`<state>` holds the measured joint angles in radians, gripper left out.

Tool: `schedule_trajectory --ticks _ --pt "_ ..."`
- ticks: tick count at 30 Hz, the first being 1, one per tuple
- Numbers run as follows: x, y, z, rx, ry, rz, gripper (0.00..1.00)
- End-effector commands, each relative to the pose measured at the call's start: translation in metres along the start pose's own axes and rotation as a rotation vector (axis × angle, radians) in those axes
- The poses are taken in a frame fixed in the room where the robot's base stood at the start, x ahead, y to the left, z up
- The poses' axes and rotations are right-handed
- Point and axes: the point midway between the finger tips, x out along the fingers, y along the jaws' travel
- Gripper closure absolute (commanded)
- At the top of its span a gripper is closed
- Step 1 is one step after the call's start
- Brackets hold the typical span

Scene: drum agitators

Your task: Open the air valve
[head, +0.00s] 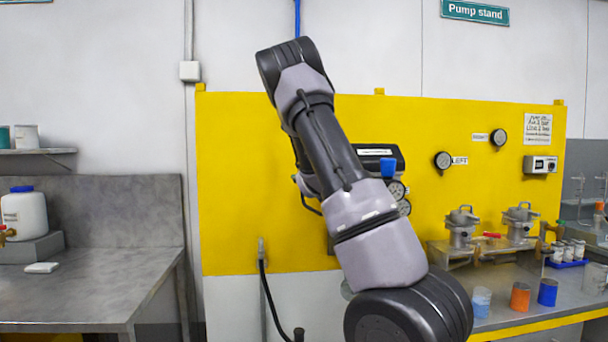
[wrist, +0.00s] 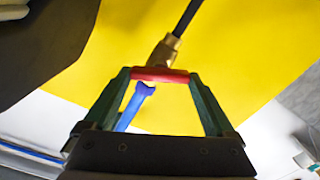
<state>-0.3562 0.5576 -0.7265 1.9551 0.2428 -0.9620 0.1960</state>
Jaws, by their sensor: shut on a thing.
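The air valve shows in the wrist view as a brass body (wrist: 163,52) with a red handle (wrist: 160,75). The handle lies crosswise to the black hose and the blue pipe in that picture. My gripper (wrist: 160,77) is shut on the red handle, with one green finger at each end of it. In the head view my own arm covers the valve and my gripper.
A black hose (wrist: 185,18) runs from the brass body. A blue pipe (wrist: 132,108) passes between my fingers; it shows on the wall in the head view (head: 297,18). The yellow panel (head: 240,180) carries gauges (head: 442,160). Benches stand left (head: 85,275) and right (head: 500,312).

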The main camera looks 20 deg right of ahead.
Motion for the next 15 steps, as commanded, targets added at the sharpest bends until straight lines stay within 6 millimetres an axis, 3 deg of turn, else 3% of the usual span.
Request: schedule_trajectory --ticks 15 --pt "-0.0002 -0.0028 0.0014 -0.490 -0.001 -0.001 0.66"
